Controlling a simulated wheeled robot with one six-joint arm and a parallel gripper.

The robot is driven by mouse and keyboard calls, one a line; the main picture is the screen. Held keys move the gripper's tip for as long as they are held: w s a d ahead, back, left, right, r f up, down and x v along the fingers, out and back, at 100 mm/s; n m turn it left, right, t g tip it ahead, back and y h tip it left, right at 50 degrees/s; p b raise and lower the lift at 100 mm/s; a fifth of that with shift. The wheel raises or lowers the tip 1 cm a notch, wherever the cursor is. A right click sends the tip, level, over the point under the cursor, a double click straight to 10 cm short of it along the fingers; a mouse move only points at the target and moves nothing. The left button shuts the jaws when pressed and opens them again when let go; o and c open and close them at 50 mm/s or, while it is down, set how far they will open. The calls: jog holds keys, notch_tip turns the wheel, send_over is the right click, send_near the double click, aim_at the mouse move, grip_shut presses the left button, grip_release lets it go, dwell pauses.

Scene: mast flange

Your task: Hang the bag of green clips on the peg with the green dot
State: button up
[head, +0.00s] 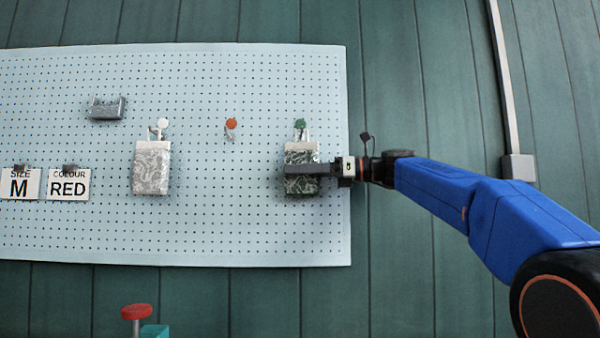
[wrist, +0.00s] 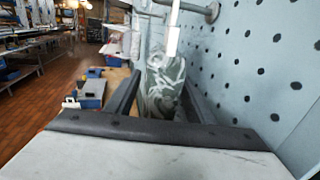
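The bag of green clips (head: 302,186), with a white header, hangs upright just below the green dot (head: 299,124). In the wrist view the header (wrist: 172,38) reaches up to a grey peg (wrist: 194,7) that sticks out from the board, and the peg appears to pass through its top. My gripper (head: 288,169) is level with the bag's upper body, one finger crossing its front. In the wrist view its fingers are spread on either side of the bag (wrist: 163,85), with a gap visible on the left. The bag's back is hidden.
The pegboard (head: 225,225) also holds a pale bag (head: 151,172) under a white dot, an empty peg with an orange dot (head: 231,124), a grey holder (head: 107,108) and cards reading M (head: 20,186) and RED (head: 69,186). A red knob (head: 136,311) stands below. The lower board is clear.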

jog(key=shift+d, duration=0.1)
jog(key=v, duration=1.7)
jog(key=shift+s+d, duration=0.1)
jog(key=shift+s, duration=0.1)
